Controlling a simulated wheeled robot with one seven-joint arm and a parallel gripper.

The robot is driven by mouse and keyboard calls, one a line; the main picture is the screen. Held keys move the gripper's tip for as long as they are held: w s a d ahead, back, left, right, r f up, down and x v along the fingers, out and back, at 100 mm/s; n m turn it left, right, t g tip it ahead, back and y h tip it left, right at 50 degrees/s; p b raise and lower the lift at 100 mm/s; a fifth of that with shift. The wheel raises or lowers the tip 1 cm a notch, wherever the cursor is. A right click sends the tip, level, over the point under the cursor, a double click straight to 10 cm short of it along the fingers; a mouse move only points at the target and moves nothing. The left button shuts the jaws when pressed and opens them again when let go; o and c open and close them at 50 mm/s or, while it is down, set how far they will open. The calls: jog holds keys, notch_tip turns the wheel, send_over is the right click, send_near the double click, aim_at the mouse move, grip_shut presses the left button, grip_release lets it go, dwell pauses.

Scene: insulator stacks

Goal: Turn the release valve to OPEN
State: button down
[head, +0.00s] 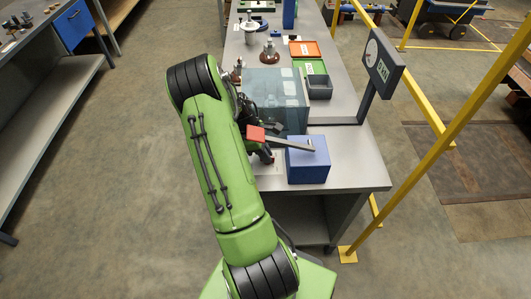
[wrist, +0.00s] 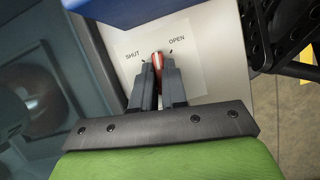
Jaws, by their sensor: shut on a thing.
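The release valve's red handle (wrist: 158,62) shows in the wrist view between my fingertips. My gripper (wrist: 158,78) is shut on it. The handle stands over a white placard (wrist: 197,78) printed SHUT on the left and OPEN on the right. It points between the two words. The fingers hide the lower part of the handle. In the head view my arm and gripper cover most of the valve, beside a blue box (head: 308,168) on the bench.
A clear blue-tinted case (head: 275,92) stands behind. A gauge on a post (head: 382,60) and yellow rails (head: 460,120) stand to the right.

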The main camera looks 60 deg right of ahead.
jog(key=m+y, duration=0.1)
jog(key=m, duration=0.2)
jog(key=shift+d+p, duration=0.1)
jog(key=shift+p, duration=0.25)
jog(key=c, duration=1.2)
grip_release()
jog(key=shift+o, duration=0.2)
